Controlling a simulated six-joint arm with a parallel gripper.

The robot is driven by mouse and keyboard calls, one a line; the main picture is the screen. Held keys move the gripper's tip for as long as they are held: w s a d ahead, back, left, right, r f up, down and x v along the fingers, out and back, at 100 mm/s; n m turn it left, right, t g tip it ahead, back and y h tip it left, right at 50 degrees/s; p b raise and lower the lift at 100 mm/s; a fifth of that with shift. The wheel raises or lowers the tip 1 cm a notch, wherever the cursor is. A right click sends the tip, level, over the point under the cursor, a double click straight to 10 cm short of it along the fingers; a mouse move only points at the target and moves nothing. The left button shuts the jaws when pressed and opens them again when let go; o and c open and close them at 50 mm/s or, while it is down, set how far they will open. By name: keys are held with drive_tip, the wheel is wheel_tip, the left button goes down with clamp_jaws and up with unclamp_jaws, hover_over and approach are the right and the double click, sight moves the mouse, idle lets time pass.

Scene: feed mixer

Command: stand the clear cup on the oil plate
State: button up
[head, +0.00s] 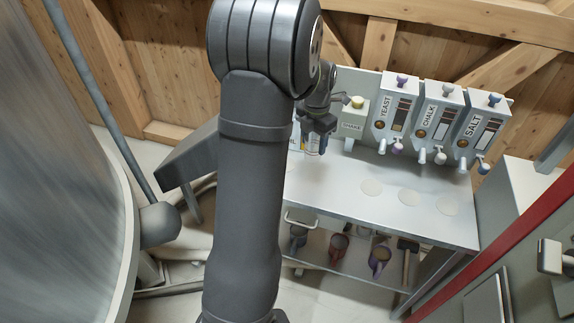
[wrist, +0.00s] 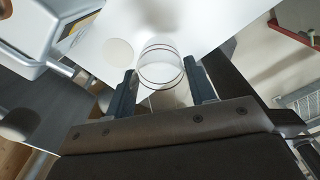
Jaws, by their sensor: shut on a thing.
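My gripper (head: 318,125) is above the left end of the steel bench, partly behind my own arm. In the wrist view its two dark fingers (wrist: 162,88) stand on either side of the clear cup (wrist: 160,68) and are shut on it. The cup is see-through with thin dark rings near its rim. In the head view the cup (head: 313,146) shows faintly below the fingers. A pale round disc (wrist: 118,50) lies on the bench beside the cup in the wrist view. I cannot tell whether it is the oil plate; no oil label is readable.
Dispensers marked YEAST (head: 395,105), CHALK (head: 436,115) and SALT (head: 480,130) stand along the back of the bench (head: 335,190). Three pale discs (head: 409,196) lie in front of them. Mugs (head: 338,248) stand on the lower shelf. A large metal drum (head: 70,180) fills the left.

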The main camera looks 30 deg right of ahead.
drive_tip(key=w+a+f+n, duration=0.1)
drive_tip(key=w+a+n, duration=0.4)
drive_tip(key=w, duration=0.4)
drive_tip(key=shift+n, duration=0.3)
wheel_tip(320, 180, down, 8)
drive_tip(key=shift+w+f, duration=0.1)
drive_tip(key=shift+f, duration=0.05)
drive_tip(key=shift+f, duration=0.1)
drive_tip(key=o, duration=0.9)
drive_tip(key=shift+o, duration=0.2)
wheel_tip(320, 180, up, 12)
